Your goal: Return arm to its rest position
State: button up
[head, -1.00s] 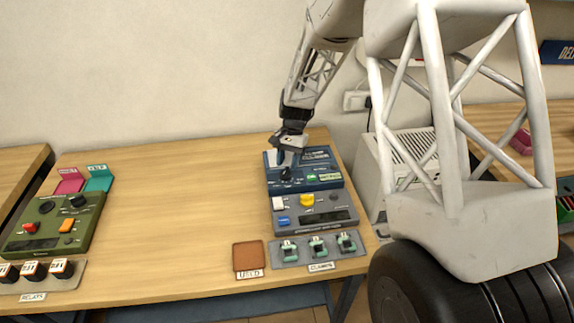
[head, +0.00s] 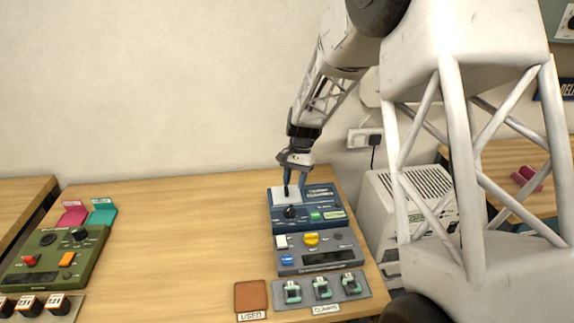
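My gripper (head: 294,192) points down in front of the upper left part of the blue device (head: 325,200). Its two fingers show a gap between them, with a pale panel visible behind, and nothing is held. The fingertips are apart from the black knob (head: 290,212), which sits just below them in the picture. My arm reaches down from the upper right and hides part of the wall.
A grey device (head: 318,257) with a yellow knob sits in front of the blue one. Nearby are a clamps tray (head: 336,281) and a brown used pad (head: 250,296). A green device (head: 50,252) stands left. The table's middle (head: 180,240) is clear.

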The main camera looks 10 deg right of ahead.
jog(key=shift+s+r, duration=0.1)
jog(key=shift+r, duration=0.05)
jog(key=s+d+r+n+t+h, duration=0.1)
jog(key=s+d+r+n+t, duration=0.2)
jog(key=s+r, duration=1.4)
jog(key=s+d+n+t+h, duration=0.1)
jog(key=s+d+n+t, duration=0.1)
jog(key=s, duration=2)
jog(key=shift+s+r+n+t, duration=0.15)
jog(key=shift+r+n+t, duration=0.3)
jog(key=shift+t, duration=0.35)
dwell(0.6)
